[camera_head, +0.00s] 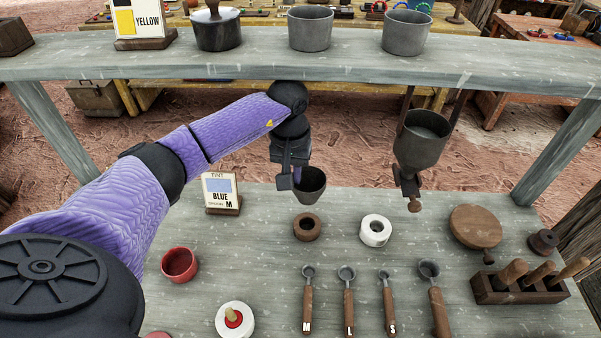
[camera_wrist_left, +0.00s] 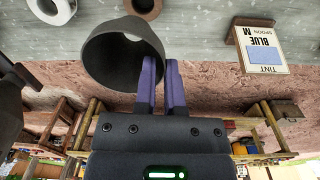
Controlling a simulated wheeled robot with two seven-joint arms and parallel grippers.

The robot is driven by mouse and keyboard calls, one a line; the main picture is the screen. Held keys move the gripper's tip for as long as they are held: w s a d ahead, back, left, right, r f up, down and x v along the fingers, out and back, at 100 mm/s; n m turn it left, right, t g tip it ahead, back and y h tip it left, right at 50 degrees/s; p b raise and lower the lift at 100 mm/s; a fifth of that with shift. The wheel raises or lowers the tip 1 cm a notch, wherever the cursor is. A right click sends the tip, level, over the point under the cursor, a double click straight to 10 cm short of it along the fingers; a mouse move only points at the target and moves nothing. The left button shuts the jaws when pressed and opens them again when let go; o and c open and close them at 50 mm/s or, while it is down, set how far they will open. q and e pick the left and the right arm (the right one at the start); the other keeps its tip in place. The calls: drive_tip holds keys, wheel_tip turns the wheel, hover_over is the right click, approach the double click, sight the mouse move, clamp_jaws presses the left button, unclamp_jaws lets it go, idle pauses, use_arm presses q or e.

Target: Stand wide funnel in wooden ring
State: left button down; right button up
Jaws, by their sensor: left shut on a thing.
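The wide funnel (camera_head: 313,187) is a dark grey tapered vessel held above the table. My left gripper (camera_head: 298,173) is shut on its wall. In the left wrist view the funnel (camera_wrist_left: 104,50) shows its round mouth, and the purple fingers (camera_wrist_left: 161,62) pinch its side. The wooden ring (camera_head: 306,228) lies flat on the table just below and in front of the funnel, apart from it. The ring also shows partly at the top edge of the left wrist view (camera_wrist_left: 155,10). The funnel's lower end is hard to make out. My right gripper is not in view.
A white ring (camera_head: 376,244) lies right of the wooden ring. A BLUE M card (camera_head: 221,190) stands to the left. A hopper (camera_head: 421,140) hangs under the shelf (camera_head: 250,62) at right. Several scoops lie in front, with a red cup (camera_head: 180,264) at left.

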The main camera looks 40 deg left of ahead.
use_arm(q)
wheel_tip(320, 180, down, 8)
drive_tip(key=b, duration=0.6)
drive_tip(key=shift+f+b, duration=0.35)
drive_tip(key=shift+r, duration=0.1)
idle(1.0)
drive_tip(key=shift+f+b, duration=0.2)
drive_tip(key=shift+b, duration=0.2)
drive_tip(key=shift+f+b, duration=0.4)
drive_tip(key=shift+f, duration=0.05)
idle(0.5)
drive_tip(key=shift+c, duration=0.5)
unclamp_jaws()
